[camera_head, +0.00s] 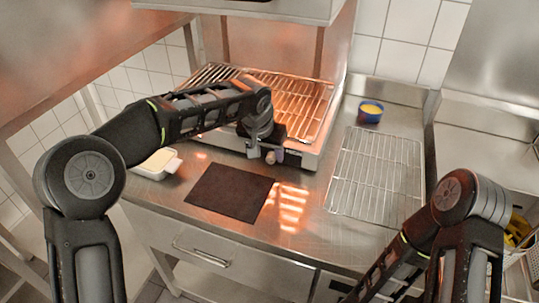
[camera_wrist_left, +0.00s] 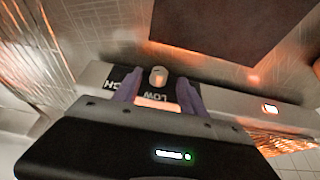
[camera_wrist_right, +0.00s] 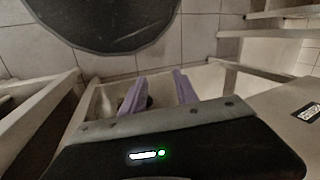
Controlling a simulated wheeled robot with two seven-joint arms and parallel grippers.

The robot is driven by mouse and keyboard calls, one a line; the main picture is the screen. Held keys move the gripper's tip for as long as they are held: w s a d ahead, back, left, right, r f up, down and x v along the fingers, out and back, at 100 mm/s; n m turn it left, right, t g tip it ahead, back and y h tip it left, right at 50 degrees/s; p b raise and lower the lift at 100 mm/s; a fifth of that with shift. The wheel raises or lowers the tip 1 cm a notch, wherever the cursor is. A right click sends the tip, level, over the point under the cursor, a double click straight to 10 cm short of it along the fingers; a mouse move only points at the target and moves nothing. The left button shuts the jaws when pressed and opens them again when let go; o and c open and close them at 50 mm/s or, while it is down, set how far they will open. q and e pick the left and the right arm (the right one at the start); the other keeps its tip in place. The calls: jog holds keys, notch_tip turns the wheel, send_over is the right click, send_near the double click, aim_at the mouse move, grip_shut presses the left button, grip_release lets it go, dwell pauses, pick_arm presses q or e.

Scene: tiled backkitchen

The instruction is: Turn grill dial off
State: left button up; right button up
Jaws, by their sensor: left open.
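The grill (camera_head: 315,150) stands at the back of the steel counter, its rack and inside glowing orange. In the head view the left gripper (camera_head: 268,155) is at the grill's front panel. My right gripper (camera_wrist_right: 160,92) is open and empty, low over the floor area.
A dark mat (camera_head: 230,192) lies on the counter before the grill. A white container (camera_head: 155,164) stands left. A drawer handle (camera_head: 201,253) projects from the counter front.

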aim_at(270, 158)
pick_arm(q)
jog(key=shift+x, duration=1.5)
jog(key=shift+c, duration=0.4)
grip_shut()
